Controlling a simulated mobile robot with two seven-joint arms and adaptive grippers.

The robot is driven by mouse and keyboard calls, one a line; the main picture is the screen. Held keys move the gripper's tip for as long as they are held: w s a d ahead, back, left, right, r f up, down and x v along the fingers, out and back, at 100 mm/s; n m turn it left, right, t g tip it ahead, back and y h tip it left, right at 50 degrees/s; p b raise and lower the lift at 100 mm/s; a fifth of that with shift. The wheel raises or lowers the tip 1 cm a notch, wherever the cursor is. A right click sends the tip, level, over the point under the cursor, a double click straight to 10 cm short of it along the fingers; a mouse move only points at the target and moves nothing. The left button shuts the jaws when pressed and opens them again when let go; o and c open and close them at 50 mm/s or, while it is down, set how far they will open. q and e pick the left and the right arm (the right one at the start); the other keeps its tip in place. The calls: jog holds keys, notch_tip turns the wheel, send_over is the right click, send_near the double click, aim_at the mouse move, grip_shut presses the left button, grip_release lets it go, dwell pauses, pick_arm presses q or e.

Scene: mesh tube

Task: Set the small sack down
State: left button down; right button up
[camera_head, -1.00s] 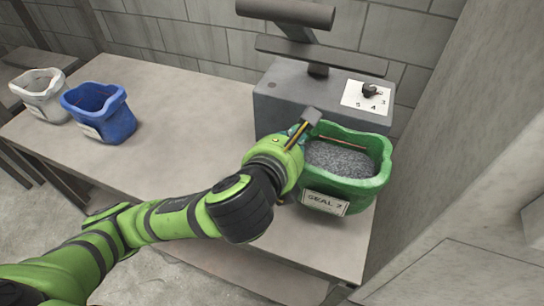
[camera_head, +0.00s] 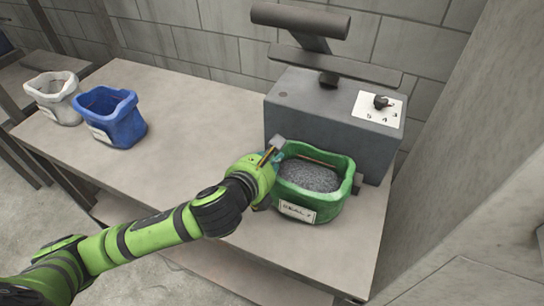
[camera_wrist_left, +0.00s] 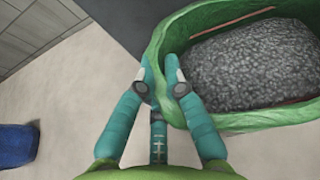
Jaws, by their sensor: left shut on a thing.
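The small sack is green and open-topped, filled with grey granules, with a label on its front (camera_head: 312,203). It is upright at the front of the grey machine on the bench; I cannot tell whether its base touches the bench top. My left gripper (camera_head: 273,160) is shut on the left part of its rim. In the left wrist view the two teal fingers (camera_wrist_left: 161,78) pinch the green rim (camera_wrist_left: 222,121), and the granules show to the right. My right gripper is not in view.
The bench (camera_head: 190,95) also holds a blue sack (camera_head: 118,125) and a white sack (camera_head: 60,110) at the left. The grey machine (camera_head: 330,115) with a dial stands behind the green sack. The bench is clear between the blue sack and my arm. A wall rises at the right.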

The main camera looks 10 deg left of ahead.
pick_arm(q)
jog(key=shift+r, duration=0.2)
jog(key=c, duration=1.7)
grip_release()
jog(key=shift+f, duration=0.25)
jog(key=o, duration=0.4)
jog(key=shift+c, duration=0.2)
jog(key=shift+s, duration=0.1)
jog(key=shift+r, duration=0.15)
jog(key=p+v, duration=0.8)
jog(key=v, duration=0.4)
jog(key=shift+p, duration=0.3)
